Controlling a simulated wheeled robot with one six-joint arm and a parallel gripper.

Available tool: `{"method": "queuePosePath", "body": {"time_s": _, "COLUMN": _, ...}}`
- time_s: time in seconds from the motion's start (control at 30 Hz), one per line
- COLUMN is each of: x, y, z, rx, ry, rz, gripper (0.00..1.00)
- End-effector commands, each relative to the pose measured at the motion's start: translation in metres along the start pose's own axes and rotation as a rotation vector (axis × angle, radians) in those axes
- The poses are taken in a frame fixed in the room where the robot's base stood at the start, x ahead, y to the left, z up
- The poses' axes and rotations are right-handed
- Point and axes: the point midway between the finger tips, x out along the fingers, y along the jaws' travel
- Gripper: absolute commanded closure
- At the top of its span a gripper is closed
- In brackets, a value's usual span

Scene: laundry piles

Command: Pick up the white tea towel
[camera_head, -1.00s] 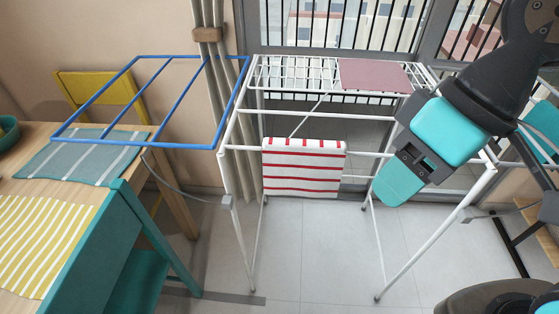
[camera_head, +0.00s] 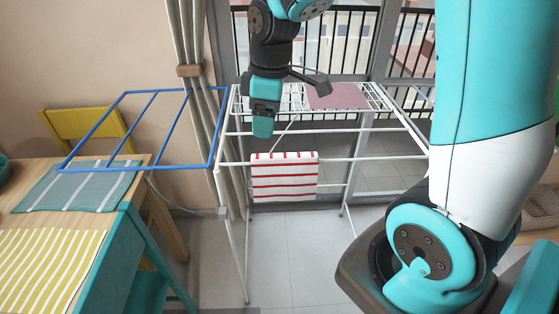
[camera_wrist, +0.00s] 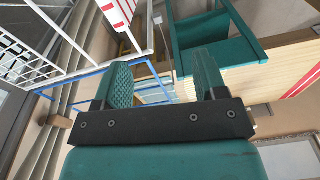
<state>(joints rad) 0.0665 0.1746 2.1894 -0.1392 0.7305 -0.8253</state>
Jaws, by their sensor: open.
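The white tea towel with red stripes (camera_head: 285,182) hangs folded over a front rail of the white drying rack (camera_head: 335,160) in the head view. A white cloth with red stripes (camera_wrist: 118,14) also shows at the top of the wrist view, cut off by the edge. My gripper (camera_head: 263,128) appears just above the towel's top left in the head view, apart from it. In the wrist view my gripper (camera_wrist: 164,78) has its two fingers spread with nothing held between them.
The blue folding wing (camera_head: 170,168) of the rack sticks out left. A teal striped cloth (camera_head: 75,187) and a yellow striped cloth (camera_head: 45,262) lie on the wooden table, with a yellow chair (camera_head: 88,124) behind. A mauve cloth (camera_head: 337,95) lies on the rack top.

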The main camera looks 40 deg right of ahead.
Motion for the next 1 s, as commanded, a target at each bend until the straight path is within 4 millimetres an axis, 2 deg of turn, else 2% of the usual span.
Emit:
{"method": "queuePosePath", "body": {"time_s": 0.03, "x": -0.004, "y": 0.026, "z": 0.009, "rx": -0.018, "ry": -0.031, "rz": 0.006, "gripper": 0.35}}
{"method": "queuePosePath", "body": {"time_s": 0.1, "x": -0.001, "y": 0.054, "z": 0.021, "rx": -0.059, "ry": -0.066, "rz": 0.016, "gripper": 0.35}}
{"method": "queuePosePath", "body": {"time_s": 0.23, "x": 0.008, "y": 0.081, "z": 0.036, "rx": -0.107, "ry": -0.104, "rz": 0.021, "gripper": 0.35}}
{"method": "queuePosePath", "body": {"time_s": 0.37, "x": 0.028, "y": 0.086, "z": 0.041, "rx": -0.121, "ry": -0.114, "rz": 0.017, "gripper": 0.35}}
{"method": "queuePosePath", "body": {"time_s": 0.7, "x": 0.103, "y": 0.086, "z": 0.048, "rx": -0.123, "ry": -0.113, "rz": 0.016, "gripper": 0.35}}
{"method": "queuePosePath", "body": {"time_s": 0.83, "x": 0.121, "y": 0.087, "z": 0.05, "rx": -0.123, "ry": -0.111, "rz": 0.02, "gripper": 0.35}}
{"method": "queuePosePath", "body": {"time_s": 1.0, "x": 0.131, "y": 0.088, "z": 0.05, "rx": -0.122, "ry": -0.11, "rz": 0.022, "gripper": 0.35}}
